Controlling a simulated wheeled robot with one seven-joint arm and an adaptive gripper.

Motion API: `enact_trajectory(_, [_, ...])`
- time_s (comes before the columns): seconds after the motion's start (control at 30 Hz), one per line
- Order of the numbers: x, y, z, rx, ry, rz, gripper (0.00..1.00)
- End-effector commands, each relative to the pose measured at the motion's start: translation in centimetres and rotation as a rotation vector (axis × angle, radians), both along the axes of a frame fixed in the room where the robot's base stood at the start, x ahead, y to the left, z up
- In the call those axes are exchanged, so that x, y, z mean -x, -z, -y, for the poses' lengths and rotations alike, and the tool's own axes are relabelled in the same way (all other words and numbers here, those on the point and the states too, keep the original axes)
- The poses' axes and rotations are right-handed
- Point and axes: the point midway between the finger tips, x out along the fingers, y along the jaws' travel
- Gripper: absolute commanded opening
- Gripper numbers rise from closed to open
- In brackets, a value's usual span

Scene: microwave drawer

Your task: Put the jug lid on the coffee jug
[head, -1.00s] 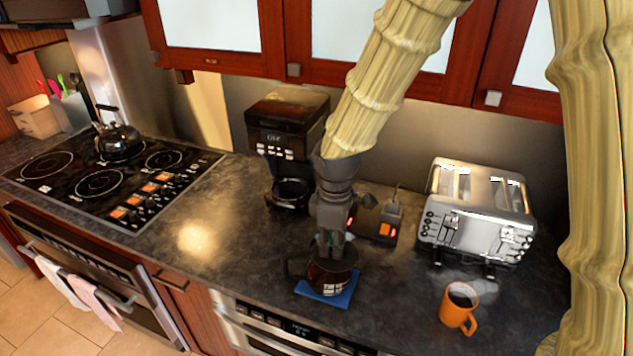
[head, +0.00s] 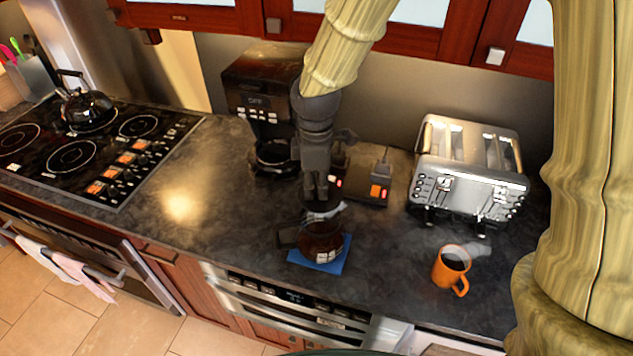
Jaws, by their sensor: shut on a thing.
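The coffee jug (head: 321,243) is dark glass with a black handle on its left. It stands upright on a blue mat (head: 334,267) near the counter's front edge. My gripper (head: 320,198) points down just above the jug, shut on the jug lid (head: 327,212). The lid is a thin dark disc with a pale glint, looking slightly tilted. It appears just above the jug's mouth; I cannot tell whether its edge touches the rim. The fingers hide part of the lid, and the lid hides the mouth.
A black coffee maker (head: 262,98) stands behind left. An orange mug (head: 449,270) is at front right. The counter (head: 215,215) left of the jug is clear.

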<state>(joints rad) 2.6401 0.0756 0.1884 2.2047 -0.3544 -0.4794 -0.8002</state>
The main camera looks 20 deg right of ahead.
Motion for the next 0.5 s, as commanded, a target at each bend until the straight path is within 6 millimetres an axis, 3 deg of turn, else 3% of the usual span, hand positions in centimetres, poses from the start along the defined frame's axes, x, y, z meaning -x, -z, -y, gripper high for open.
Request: enact_trajectory(0.5, [0.1, 3.9, 0.0, 0.000, 0.002, 0.000, 0.00])
